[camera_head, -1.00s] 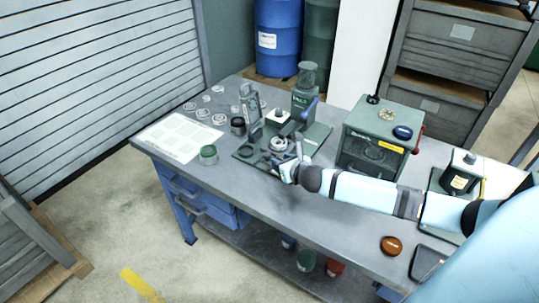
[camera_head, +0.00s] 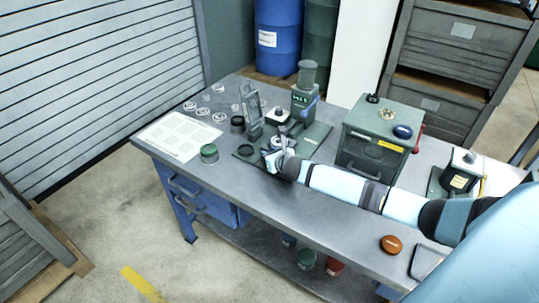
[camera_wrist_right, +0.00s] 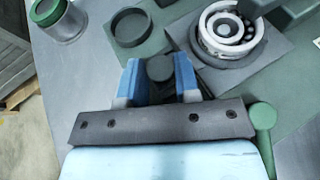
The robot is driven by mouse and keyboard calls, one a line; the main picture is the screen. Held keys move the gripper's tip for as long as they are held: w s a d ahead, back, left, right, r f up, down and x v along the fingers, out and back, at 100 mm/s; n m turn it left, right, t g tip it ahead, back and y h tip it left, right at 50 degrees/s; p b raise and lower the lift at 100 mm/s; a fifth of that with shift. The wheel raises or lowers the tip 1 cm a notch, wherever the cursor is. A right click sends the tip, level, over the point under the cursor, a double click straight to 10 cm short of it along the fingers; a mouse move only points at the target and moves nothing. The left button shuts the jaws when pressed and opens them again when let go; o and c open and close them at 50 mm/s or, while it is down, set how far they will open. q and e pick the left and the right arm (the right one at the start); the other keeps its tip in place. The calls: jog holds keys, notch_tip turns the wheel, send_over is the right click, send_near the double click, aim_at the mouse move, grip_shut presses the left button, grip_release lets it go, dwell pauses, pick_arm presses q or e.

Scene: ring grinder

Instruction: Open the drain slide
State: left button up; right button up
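My right gripper (camera_head: 270,154) is low at the front edge of the grinder's green base plate (camera_head: 312,139). In the right wrist view its two blue fingers (camera_wrist_right: 160,72) stand apart, one on each side of a dark round knob (camera_wrist_right: 160,68). I cannot tell if they touch it. The knob may be the drain slide's handle; no label shows. A bearing-like ring (camera_wrist_right: 231,28) sits on a square mount just beyond the right finger. An empty dark round cup (camera_wrist_right: 131,27) is beyond the left finger. My left gripper is not in view.
A green-rimmed jar (camera_head: 209,154) stands left of the plate, beside a white chart (camera_head: 175,137). A green upright post (camera_head: 304,100) and a bracket (camera_head: 254,110) rise behind. A green control box (camera_head: 378,140) stands right.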

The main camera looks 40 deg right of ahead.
jog(key=shift+s+a+p, duration=0.3)
jog(key=shift+a+p, duration=0.05)
jog(key=shift+a, duration=0.35)
jog(key=shift+s+a+p, duration=0.25)
jog(key=shift+a+p, duration=0.05)
jog(key=shift+a, duration=0.35)
grip_shut()
jog(key=o, duration=0.7)
grip_release()
jog(key=v, duration=1.3)
jog(key=shift+s+b, duration=0.4)
jog(key=shift+b, duration=0.05)
jog(key=shift+r, duration=0.1)
